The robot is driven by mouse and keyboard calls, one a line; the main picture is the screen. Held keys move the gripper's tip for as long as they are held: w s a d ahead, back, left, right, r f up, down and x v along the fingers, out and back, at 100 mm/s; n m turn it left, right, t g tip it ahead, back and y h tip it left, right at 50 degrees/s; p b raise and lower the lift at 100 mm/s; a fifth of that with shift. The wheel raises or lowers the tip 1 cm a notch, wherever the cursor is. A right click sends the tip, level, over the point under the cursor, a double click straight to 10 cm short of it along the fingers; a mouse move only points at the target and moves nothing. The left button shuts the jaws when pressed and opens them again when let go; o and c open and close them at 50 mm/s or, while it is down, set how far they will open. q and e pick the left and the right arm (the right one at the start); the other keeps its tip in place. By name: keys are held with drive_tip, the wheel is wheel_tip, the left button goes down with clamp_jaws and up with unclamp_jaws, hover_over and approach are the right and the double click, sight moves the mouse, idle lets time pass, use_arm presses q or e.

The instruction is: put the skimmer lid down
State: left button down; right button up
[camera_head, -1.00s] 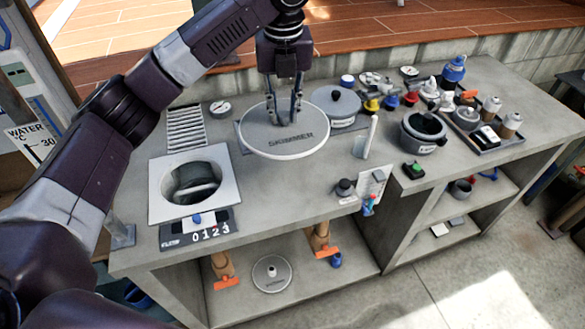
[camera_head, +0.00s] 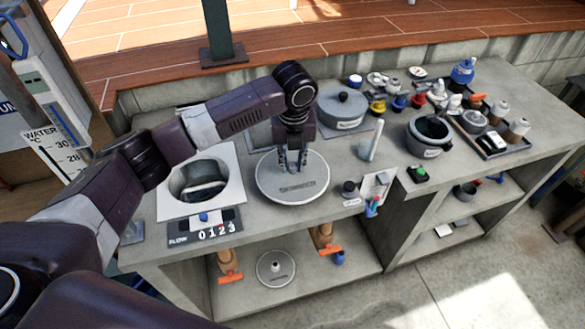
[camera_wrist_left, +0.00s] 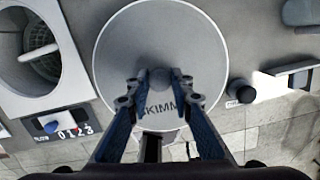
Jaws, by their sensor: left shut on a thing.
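The skimmer lid (camera_head: 292,193) is a round pale grey disc with dark lettering. In the head view it is over the front part of the concrete counter, right of the square skimmer opening. My left gripper (camera_head: 292,166) points down and is shut on the lid's central knob. In the left wrist view the lid (camera_wrist_left: 160,50) fills the middle, with the knob (camera_wrist_left: 160,80) between the fingertips. Whether the lid touches the counter or is slightly above it, I cannot tell. The skimmer opening (camera_head: 228,160) shows a basket inside. My right gripper is not in view.
The counter (camera_head: 150,235) holds a lidded grey pot (camera_head: 341,112) behind the lid and a small dark knob piece (camera_head: 348,188) to its right. A numbered panel (camera_head: 206,229) sits before the opening. Another disc (camera_head: 276,268) lies on the shelf below.

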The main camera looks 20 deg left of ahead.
sight(293, 166)
use_arm(q)
wheel_tip(293, 166, down, 3)
drive_tip(key=shift+r, duration=0.2)
drive_tip(key=shift+w+f, duration=0.1)
drive_tip(key=shift+f, duration=0.2)
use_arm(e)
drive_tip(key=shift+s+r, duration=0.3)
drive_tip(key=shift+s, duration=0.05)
use_arm(q)
drive_tip(key=shift+f, duration=0.1)
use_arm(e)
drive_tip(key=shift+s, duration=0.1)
use_arm(q)
drive_tip(key=c, duration=1.7)
unclamp_jaws()
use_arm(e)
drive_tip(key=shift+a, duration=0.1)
use_arm(q)
drive_tip(key=r, duration=0.4)
drive_tip(key=s+r+b, duration=0.1)
drive_tip(key=r, duration=0.7)
drive_tip(key=shift+s+d+r+b, duration=0.1)
drive_tip(key=shift+s+d+b, duration=0.15)
drive_tip(key=shift+d+b, duration=0.1)
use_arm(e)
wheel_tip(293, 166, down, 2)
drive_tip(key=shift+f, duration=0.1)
